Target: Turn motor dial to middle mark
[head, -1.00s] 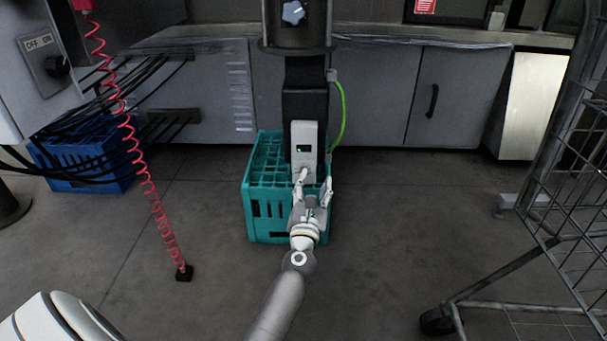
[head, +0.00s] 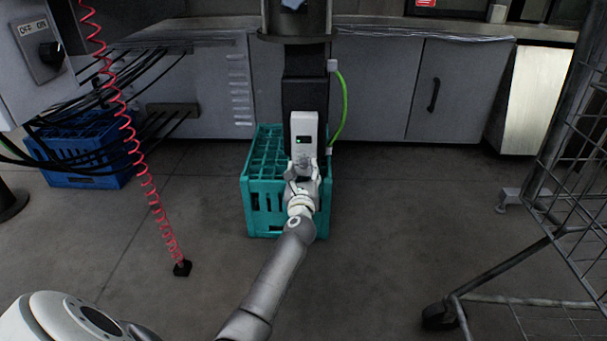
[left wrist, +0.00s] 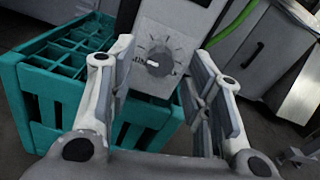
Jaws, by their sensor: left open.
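The motor dial (left wrist: 158,61) is a dark round knob with a white pointer and printed marks around it, on the white motor box (head: 304,127). In the left wrist view the pointer aims toward the lower left of the dial. My left gripper (left wrist: 165,75) is open, its fingers on either side of the dial in that view; I see no finger touching it. In the head view my left gripper (head: 304,166) is at the lower part of the box and hides the dial. My right gripper is not in view.
A teal crate (head: 258,190) stands behind and left of my left gripper. A green cable (head: 342,108) runs beside the box. A wire cart (head: 540,245) is at the right, and a red coiled cord (head: 142,165) hangs at the left.

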